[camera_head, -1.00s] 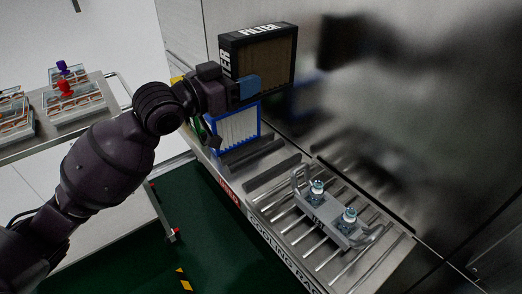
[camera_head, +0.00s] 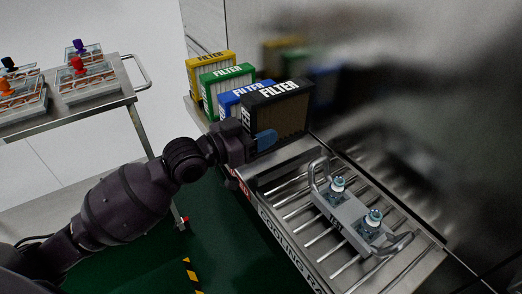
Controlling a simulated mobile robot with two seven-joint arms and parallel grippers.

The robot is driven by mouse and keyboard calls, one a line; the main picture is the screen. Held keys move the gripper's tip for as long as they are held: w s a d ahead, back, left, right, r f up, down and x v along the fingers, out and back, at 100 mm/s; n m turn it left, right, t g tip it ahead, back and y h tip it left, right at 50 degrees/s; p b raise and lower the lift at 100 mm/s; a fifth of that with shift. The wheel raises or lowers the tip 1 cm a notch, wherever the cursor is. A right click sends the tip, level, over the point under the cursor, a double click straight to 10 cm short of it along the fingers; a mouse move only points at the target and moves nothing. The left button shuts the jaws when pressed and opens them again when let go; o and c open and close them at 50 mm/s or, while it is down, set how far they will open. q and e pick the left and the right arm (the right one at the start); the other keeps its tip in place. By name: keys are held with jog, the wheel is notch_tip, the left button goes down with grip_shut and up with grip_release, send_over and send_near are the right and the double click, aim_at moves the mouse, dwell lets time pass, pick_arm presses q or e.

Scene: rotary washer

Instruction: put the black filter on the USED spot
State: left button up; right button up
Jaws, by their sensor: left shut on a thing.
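The black filter (camera_head: 279,107) has a black frame with white FILTER lettering and a brown pleated face. My left gripper (camera_head: 262,141) is shut on its lower near side, with a blue fingertip showing against the brown face. The filter is upright, in front of the blue filter at the near end of the row, low over the shelf. Whether its bottom touches the shelf cannot be told. The USED label (camera_head: 243,187) on the shelf's front edge is partly hidden by my gripper. My right gripper is out of view.
Blue (camera_head: 239,97), green (camera_head: 225,82) and yellow (camera_head: 209,68) filters stand behind the black one. A cooling rack (camera_head: 310,238) on the right holds a grey handled carrier (camera_head: 350,217). A steel wall rises close behind. A cart (camera_head: 123,90) with several trays stands left.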

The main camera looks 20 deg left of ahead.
pick_arm(q)
jog(key=shift+f, duration=0.3)
notch_tip(320, 180, down, 5)
jog(key=shift+f+b, duration=0.1)
jog(key=shift+b, duration=0.75)
jog(key=o, duration=1)
jog(key=shift+o, duration=0.2)
jog(key=v, duration=1.2)
jog(key=shift+p, duration=0.45)
